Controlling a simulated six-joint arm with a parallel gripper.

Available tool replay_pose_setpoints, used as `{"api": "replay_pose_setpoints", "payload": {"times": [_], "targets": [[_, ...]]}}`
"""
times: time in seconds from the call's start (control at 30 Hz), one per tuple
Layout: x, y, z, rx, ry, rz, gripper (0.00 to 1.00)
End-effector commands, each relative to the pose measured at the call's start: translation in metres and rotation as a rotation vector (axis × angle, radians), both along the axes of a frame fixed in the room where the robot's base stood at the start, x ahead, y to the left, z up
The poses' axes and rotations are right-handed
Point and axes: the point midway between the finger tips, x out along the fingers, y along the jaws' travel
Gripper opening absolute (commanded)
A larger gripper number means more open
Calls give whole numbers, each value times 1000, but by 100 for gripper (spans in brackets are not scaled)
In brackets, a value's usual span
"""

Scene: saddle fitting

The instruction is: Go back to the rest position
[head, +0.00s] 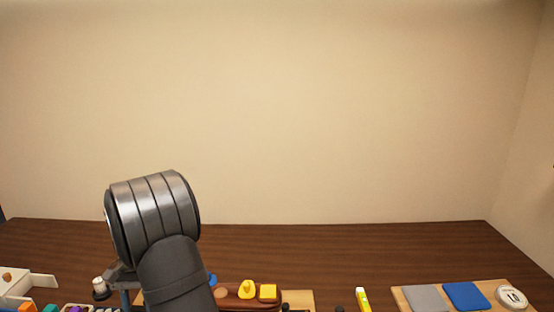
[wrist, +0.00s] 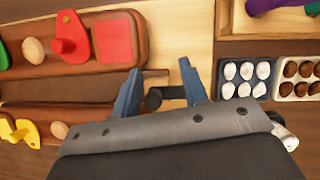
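In the wrist view my gripper (wrist: 158,82) has its two blue fingers spread apart. A dark round-ended part (wrist: 155,98) shows between them; I cannot tell how far below it is, and neither finger clearly presses on it. In the head view my grey arm stands over the left half of the table and hides most of the gripper. A brown bar (wrist: 95,66) with a red knobbed piece (wrist: 75,40) and a red block (wrist: 120,38) lies ahead of the fingers, to the left.
Yellow pieces (head: 247,291) sit on a brown bar near the front edge. A tray of white pieces (wrist: 245,78) and one of brown pieces (wrist: 299,80) lie right of the fingers. A board with grey and blue pads (head: 465,296) is at right. The back of the table is clear.

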Motion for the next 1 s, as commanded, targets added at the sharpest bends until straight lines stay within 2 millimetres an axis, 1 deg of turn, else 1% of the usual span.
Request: {"api": "replay_pose_setpoints", "payload": {"times": [0.4,0.6,0.8,1.0], "targets": [[-16,13,0,-1,1,-414,40],[-21,21,0,0,0,-588,40],[-23,26,0,-1,1,-690,40],[-23,28,0,1,0,-719,40]]}}
